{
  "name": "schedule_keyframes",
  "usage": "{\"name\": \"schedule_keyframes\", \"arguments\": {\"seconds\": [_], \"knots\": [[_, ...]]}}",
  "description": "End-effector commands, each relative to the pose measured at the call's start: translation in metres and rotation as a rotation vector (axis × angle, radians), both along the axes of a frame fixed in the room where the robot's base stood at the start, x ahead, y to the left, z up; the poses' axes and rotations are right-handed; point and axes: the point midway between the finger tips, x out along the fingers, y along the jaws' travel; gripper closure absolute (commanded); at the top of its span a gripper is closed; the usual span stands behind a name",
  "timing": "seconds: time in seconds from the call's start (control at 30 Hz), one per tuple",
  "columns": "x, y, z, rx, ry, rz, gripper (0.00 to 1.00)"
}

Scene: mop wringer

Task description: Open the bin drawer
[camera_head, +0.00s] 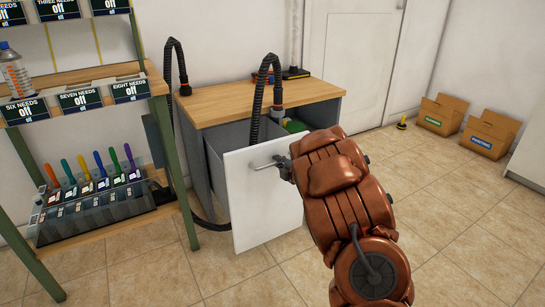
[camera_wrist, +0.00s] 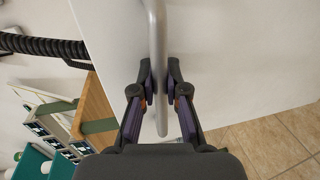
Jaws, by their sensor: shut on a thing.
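The bin drawer has a white front panel (camera_head: 268,205) and is pulled out from the cabinet under the wooden worktop. Grey bin walls (camera_head: 236,140) and something green (camera_head: 294,125) show behind the panel. A metal bar handle (camera_head: 264,164) is on the panel near its top. My gripper (camera_head: 284,165) is at the handle's right end. In the wrist view my gripper (camera_wrist: 160,88) has its two fingers shut on either side of the grey handle bar (camera_wrist: 157,40). The white panel (camera_wrist: 225,60) lies behind it. The inside of the drawer is partly hidden by my arm.
The wooden worktop (camera_head: 240,97) carries black hoses (camera_head: 262,85). A shelf rack (camera_head: 150,75) with coloured-handled tools (camera_head: 90,170) stands at the left. Cardboard boxes (camera_head: 441,115) sit at the far right. Tiled floor (camera_head: 450,220) is clear at the right.

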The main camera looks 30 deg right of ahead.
Motion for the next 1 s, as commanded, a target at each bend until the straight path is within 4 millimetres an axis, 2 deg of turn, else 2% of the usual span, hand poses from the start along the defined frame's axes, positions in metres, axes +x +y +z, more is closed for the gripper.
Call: {"name": "schedule_keyframes", "arguments": {"seconds": [0.1, 0.3, 0.77, 0.8, 1.0], "knots": [[-0.016, -0.001, 0.0, -0.001, 0.001, -0.002, 1.0], [-0.032, -0.002, 0.0, -0.001, 0.001, -0.003, 1.0], [-0.036, -0.001, 0.001, 0.0, -0.001, -0.001, 1.0], [-0.036, -0.001, 0.0, 0.0, -0.001, -0.001, 0.86], [-0.036, -0.001, 0.0, 0.0, 0.0, 0.0, 0.65]]}}
